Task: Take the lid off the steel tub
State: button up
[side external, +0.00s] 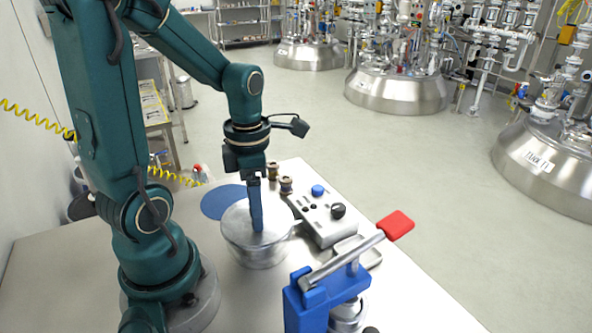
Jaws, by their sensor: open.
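The steel tub (258,256) stands on the white table, in front of my arm. Its lid (240,228) lies flat on top and covers the opening. My gripper (258,229) points straight down over the middle of the lid, its fingertips at about the height of the lid's top. The fingers line up in this view and hide whatever is at the lid's centre. My gripper is open, and I cannot tell whether it touches the lid.
A flat blue disc (219,203) lies behind the tub. A grey control box (327,222) and a small tray (370,254) stand right of it. Two small spools (286,186) are behind. A blue press (305,300) with a red-ended lever (396,225) stands in front.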

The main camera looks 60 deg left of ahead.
grip_shut()
jog(key=shift+r, duration=0.15)
